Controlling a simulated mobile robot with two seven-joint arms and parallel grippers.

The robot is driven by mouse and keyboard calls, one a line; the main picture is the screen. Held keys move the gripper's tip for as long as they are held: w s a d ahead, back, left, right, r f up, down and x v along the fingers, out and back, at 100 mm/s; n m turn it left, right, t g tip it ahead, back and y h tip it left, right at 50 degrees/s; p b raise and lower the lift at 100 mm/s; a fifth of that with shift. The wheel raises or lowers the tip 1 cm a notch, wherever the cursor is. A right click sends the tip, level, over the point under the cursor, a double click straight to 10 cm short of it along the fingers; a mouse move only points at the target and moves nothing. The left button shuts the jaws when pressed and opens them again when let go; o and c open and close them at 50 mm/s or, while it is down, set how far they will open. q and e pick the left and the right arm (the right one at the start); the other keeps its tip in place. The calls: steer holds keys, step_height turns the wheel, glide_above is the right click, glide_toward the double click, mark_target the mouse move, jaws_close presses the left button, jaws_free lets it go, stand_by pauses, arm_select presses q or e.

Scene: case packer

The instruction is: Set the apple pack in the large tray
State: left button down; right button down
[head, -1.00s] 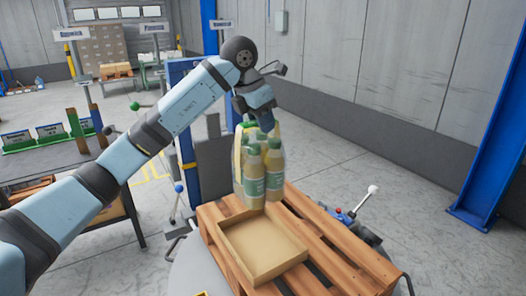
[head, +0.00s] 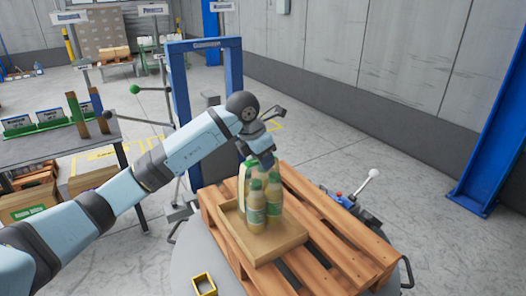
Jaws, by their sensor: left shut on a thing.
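The far corner of the tray is hidden behind the pack. My right gripper is not in view.
The pallet (head: 345,250) rests on a round grey platform (head: 187,262). A lever with a white knob (head: 372,174) stands at the pallet's right. A blue frame (head: 180,95) rises behind my arm. A table (head: 70,140) and cartons (head: 28,203) are at left.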

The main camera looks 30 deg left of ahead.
arm_select(q)
steer(key=shift+f, duration=1.7)
steer(key=c, duration=0.8)
jaws_free()
steer(key=shift+f, duration=0.15)
steer(key=shift+c, duration=0.2)
steer(key=shift+r, duration=0.25)
steer(key=v, duration=1.1)
steer(key=shift+s+r, duration=0.1)
steer(key=shift+s, duration=0.05)
steer(key=shift+s+r, duration=0.1)
steer(key=shift+r, duration=0.1)
